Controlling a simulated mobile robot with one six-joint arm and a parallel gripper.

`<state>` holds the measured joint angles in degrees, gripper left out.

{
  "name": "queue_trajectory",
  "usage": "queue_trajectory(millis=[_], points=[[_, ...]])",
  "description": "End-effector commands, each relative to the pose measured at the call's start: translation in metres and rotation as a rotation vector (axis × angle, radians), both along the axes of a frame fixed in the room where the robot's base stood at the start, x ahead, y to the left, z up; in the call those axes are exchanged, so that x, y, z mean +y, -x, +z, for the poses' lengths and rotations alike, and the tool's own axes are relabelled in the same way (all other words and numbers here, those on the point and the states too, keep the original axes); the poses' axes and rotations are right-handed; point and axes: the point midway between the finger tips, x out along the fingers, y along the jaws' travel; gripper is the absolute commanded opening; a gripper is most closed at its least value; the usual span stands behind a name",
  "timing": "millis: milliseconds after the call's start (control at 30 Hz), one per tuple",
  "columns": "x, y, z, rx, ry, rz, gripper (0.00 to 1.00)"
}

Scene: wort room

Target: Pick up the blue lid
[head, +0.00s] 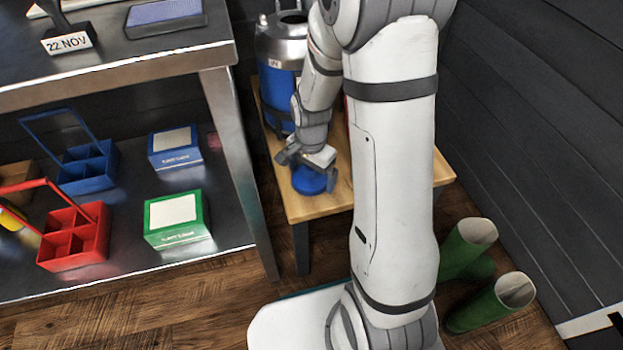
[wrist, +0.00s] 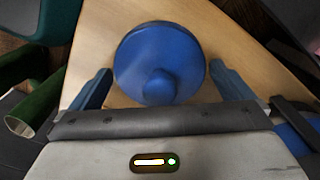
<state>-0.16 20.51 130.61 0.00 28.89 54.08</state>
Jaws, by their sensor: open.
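The blue lid (head: 309,182) lies on the small wooden table, near its front edge. It is a round disc with a knob on top, seen from above in the wrist view (wrist: 160,58). My gripper (head: 305,168) is just above the lid in the head view, hiding part of it. In the wrist view my gripper (wrist: 160,84) is open, with one finger to the left of the lid and one to the right. A gap of bare wood shows between each finger and the lid.
A steel and blue vessel (head: 281,75) stands on the wooden table (head: 318,207) behind my gripper. A steel shelf unit (head: 215,115) with red and blue carriers and boxes is to the left. Green boots (head: 470,245) stand on the floor at right, near the dark wall.

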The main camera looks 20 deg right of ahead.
Motion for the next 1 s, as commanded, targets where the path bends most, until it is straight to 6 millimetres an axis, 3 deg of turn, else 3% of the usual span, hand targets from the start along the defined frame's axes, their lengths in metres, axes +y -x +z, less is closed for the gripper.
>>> queue_trajectory(millis=[133, 633, 867, 1000], points=[[0.000, 0.000, 0.001, 0.000, 0.000, 0.000, 1.00], [0.000, 0.000, 0.002, 0.000, 0.000, -0.001, 0.59], [-0.001, 0.000, 0.003, -0.001, 0.000, -0.001, 0.59], [-0.001, -0.001, 0.019, -0.003, 0.000, -0.001, 0.59]])
